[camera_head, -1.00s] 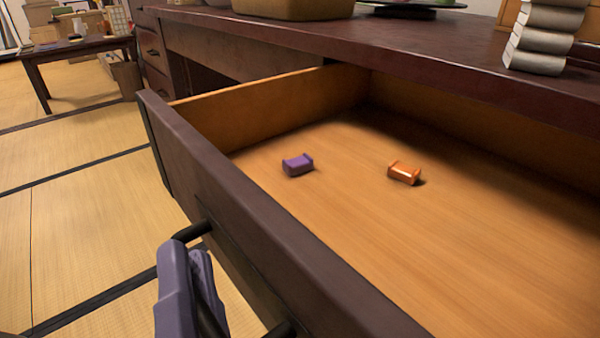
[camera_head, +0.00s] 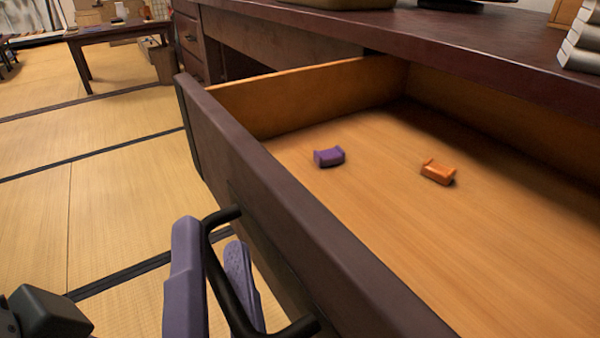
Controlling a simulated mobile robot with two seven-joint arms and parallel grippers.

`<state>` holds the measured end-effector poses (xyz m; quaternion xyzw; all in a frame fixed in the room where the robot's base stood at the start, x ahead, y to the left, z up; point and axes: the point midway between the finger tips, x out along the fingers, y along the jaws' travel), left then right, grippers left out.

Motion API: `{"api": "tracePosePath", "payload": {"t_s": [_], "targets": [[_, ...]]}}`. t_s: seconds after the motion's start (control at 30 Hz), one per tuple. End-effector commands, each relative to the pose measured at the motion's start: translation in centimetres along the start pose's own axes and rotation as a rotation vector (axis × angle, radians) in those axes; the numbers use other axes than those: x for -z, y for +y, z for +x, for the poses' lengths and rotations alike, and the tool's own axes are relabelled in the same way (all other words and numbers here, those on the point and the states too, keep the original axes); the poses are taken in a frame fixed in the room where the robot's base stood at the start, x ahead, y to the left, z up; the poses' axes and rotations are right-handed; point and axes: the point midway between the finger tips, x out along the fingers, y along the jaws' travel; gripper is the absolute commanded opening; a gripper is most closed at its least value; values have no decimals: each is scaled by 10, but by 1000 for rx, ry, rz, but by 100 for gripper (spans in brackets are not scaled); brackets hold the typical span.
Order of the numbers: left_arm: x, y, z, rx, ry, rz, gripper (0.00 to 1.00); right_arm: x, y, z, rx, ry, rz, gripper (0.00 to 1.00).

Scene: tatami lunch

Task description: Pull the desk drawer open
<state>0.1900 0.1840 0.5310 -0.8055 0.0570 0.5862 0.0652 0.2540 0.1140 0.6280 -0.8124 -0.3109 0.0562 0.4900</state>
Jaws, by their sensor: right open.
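The desk drawer (camera_head: 300,225) stands well out from under the dark desk top (camera_head: 420,38), so its light wooden inside shows. Its black bar handle (camera_head: 222,272) is on the dark front panel. My right gripper (camera_head: 212,245) is at the handle with its two purple-grey fingers apart, one on each side of the bar. The fingers do not look clamped on it. My left gripper is not in view.
A purple block (camera_head: 329,157) and an orange block (camera_head: 438,171) lie inside the drawer. A stack of pale books (camera_head: 585,40) stands on the desk at the right. Tatami floor (camera_head: 110,205) is clear at the left; a low table (camera_head: 118,33) stands farther back.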

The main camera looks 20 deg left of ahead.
Motion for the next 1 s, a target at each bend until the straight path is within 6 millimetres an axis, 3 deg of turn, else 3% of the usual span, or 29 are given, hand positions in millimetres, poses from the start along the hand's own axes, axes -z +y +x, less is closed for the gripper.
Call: {"api": "tracePosePath", "payload": {"t_s": [0.17,0.4,0.6,1.0], "targets": [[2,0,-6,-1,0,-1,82,0,-1,-16,-3,-4,-1,44],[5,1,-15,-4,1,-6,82,0,0,-65,-5,-6,0,44],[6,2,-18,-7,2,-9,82,0,0,-93,-1,-3,0,44],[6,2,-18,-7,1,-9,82,0,0,-99,0,0,0,44]]}}
